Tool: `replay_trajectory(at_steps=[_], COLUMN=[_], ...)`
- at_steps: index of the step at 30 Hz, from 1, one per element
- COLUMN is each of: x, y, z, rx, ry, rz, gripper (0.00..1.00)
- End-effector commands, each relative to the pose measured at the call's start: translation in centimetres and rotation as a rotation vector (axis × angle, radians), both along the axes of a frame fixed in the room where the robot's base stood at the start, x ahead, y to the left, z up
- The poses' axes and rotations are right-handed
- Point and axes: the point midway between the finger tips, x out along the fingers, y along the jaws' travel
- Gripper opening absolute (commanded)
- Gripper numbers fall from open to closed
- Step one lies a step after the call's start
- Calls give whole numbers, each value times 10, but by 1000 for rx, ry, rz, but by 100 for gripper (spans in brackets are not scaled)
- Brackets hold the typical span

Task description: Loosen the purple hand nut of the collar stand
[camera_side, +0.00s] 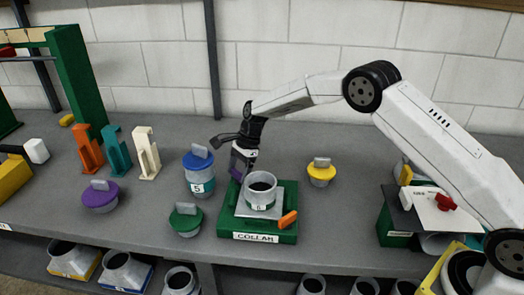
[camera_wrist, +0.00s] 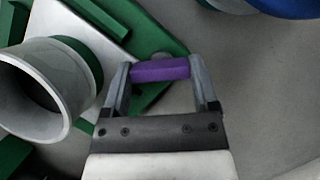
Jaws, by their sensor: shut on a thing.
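The collar stand (camera_side: 228,222) is a green base with a label reading COLLAR, on the grey bench. A grey pipe collar (camera_side: 261,200) stands on its pale plate; it also shows at the left of the wrist view (camera_wrist: 62,85). The purple hand nut (camera_wrist: 160,71) is a bar at the stand's corner, between my gripper's two fingers. My gripper (camera_side: 238,174) is at the stand's back left corner and is shut on the nut. In the side view only a little of the purple nut (camera_side: 235,174) shows beneath my gripper.
An orange handle (camera_side: 288,219) is at the stand's front right. A blue-lidded canister (camera_side: 199,172) stands close on the left, a green lidded pot (camera_side: 186,219) front left. A yellow-lidded pot (camera_side: 321,172) is to the right. Bench between it and the right-hand box (camera_side: 397,222) is clear.

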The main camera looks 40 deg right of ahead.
Motion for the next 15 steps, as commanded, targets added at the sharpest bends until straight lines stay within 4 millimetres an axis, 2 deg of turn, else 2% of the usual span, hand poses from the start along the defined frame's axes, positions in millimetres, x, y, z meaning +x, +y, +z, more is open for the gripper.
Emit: replay_trajectory(at_steps=[8,15], x=[1,2], y=[0,0], z=[0,-1], rx=[1,0], ry=[2,2], rz=[126,319], gripper=[18,18])
